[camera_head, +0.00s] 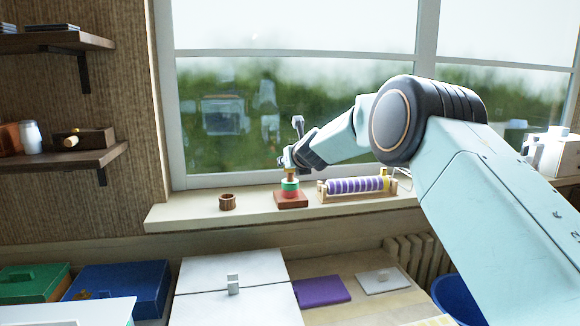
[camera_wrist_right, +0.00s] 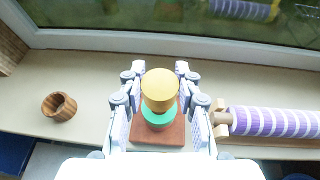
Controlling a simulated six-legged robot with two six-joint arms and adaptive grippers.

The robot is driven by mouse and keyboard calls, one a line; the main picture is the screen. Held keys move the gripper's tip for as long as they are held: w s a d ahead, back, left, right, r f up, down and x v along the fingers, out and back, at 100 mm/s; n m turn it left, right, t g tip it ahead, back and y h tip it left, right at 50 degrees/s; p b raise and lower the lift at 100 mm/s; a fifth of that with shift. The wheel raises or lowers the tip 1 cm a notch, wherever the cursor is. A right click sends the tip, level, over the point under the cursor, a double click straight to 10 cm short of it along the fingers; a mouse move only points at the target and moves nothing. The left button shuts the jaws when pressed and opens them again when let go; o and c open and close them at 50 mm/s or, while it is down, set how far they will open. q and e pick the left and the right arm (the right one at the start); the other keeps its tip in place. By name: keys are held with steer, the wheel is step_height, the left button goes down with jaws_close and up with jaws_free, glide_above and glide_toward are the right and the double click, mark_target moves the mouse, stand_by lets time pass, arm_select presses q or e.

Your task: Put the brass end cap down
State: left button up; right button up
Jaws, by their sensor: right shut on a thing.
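The brass end cap (camera_wrist_right: 160,86) is a rounded gold piece between the fingers of my right gripper (camera_wrist_right: 161,100). In the head view my right gripper (camera_head: 289,163) is above the windowsill, shut on the cap, and the cap (camera_head: 291,177) shows just under it. Directly below the cap is a green disc (camera_wrist_right: 158,117) over a red-brown square base (camera_head: 291,200). I cannot tell whether the cap touches the green disc. My left gripper is not in view.
A small wooden cup (camera_head: 227,202) stands left of the base on the windowsill (camera_head: 180,215). A purple-striped roller (camera_head: 355,185) in a wooden stand lies close on the right. The window (camera_head: 290,110) is behind. Boxes and a blue bin (camera_head: 457,299) are below the sill.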

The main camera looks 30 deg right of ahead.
steer(key=shift+s+r, duration=0.15)
steer(key=shift+r, duration=0.05)
steer(key=shift+f+b, duration=0.35)
steer(key=shift+f, duration=0.1)
steer(key=o, duration=0.9)
steer(key=shift+w, duration=0.25)
steer(key=shift+c, duration=0.2)
steer(key=shift+o, duration=1.1)
steer(key=shift+s+r, duration=0.15)
steer(key=shift+s, duration=0.1)
steer(key=shift+w, duration=0.15)
